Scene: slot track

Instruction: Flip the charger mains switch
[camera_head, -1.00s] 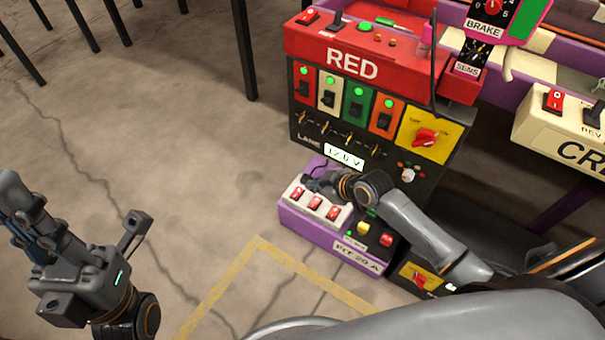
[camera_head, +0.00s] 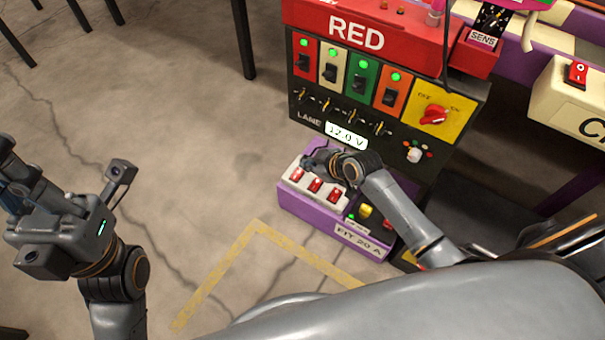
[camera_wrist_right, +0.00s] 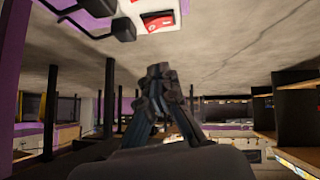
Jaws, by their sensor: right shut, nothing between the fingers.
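A purple box (camera_head: 300,207) marked PIT 20 A stands low, in front of the black panel. Its pale strip (camera_head: 286,184) carries red rocker switches (camera_head: 315,185). No label reading "charger" is legible, so I cannot tell which switch is the charger mains. My right gripper (camera_head: 318,160) is over the back of the strip, behind the rockers; its contact is unclear. In the right wrist view its fingertips (camera_wrist_right: 160,72) are together and empty, with a red rocker (camera_wrist_right: 160,20) at the top edge. My left gripper (camera_head: 12,175) is over the floor at left; its jaw state is unclear.
The black panel (camera_head: 308,120) with several lit switches and a red RED housing (camera_head: 400,52) rises behind. A yellow button (camera_head: 365,210) sits beside my right forearm. A cream box (camera_head: 560,100) is at right.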

